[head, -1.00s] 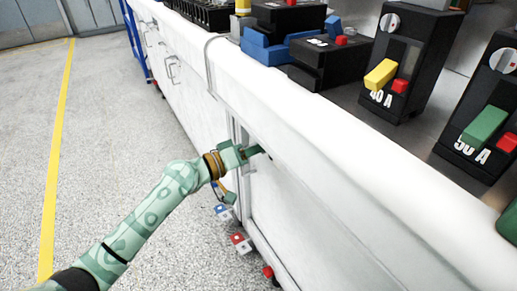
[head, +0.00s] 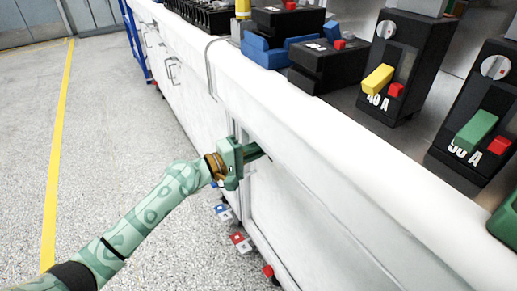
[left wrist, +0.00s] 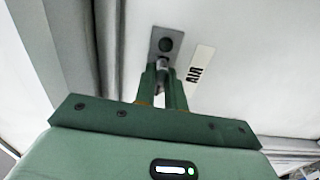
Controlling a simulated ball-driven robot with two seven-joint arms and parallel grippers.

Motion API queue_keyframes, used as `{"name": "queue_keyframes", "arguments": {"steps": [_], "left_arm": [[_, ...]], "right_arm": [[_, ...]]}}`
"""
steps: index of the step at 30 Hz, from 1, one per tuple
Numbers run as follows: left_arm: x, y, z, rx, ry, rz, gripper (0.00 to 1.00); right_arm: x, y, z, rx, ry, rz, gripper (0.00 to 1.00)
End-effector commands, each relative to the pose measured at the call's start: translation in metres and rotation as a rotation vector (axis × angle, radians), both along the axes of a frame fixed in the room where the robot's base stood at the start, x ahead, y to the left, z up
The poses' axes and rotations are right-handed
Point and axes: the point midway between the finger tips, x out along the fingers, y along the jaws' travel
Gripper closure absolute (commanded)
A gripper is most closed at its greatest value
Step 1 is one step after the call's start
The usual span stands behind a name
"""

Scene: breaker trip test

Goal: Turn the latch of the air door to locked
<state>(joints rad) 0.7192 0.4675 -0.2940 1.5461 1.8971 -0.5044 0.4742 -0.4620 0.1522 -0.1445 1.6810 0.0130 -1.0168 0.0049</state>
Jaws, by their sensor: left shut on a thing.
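The air door (left wrist: 235,85) is a white panel with a label reading AIR (left wrist: 199,68) in the left wrist view. Beside the label is the latch (left wrist: 164,41), a small grey plate with a dark round spot and a pale metal part below it. My left gripper (left wrist: 162,78) has its fingers shut on that metal part of the latch, and the fingers hide some of it. In the head view my left gripper (head: 263,151) reaches the front of the white bench, and the latch is hidden behind it. My right gripper is not in view.
The white bench (head: 330,135) carries black breakers, one with a yellow lever (head: 377,79) and one with a green lever (head: 475,130). Several small coloured pieces (head: 240,242) show low beside the bench. Open floor (head: 110,130) lies to the left.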

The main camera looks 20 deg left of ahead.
Motion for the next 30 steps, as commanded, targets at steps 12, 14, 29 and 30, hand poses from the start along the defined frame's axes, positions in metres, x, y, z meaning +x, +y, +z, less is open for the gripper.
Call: {"name": "queue_keyframes", "arguments": {"steps": [12, 14, 29, 30], "left_arm": [[0.0006, 0.0021, -0.0009, -0.026, 0.023, 0.005, 1.0], [0.0006, 0.0021, -0.0009, -0.027, 0.022, 0.005, 1.0], [-0.0007, 0.0016, -0.0004, -0.025, 0.021, 0.002, 0.66], [-0.0023, 0.0029, -0.0004, -0.025, 0.021, 0.002, 0.66]], "right_arm": [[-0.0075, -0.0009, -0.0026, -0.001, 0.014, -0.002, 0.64], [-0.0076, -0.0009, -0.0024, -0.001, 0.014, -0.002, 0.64], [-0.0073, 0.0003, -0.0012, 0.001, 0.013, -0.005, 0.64], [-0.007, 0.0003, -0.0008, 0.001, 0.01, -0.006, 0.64]]}}
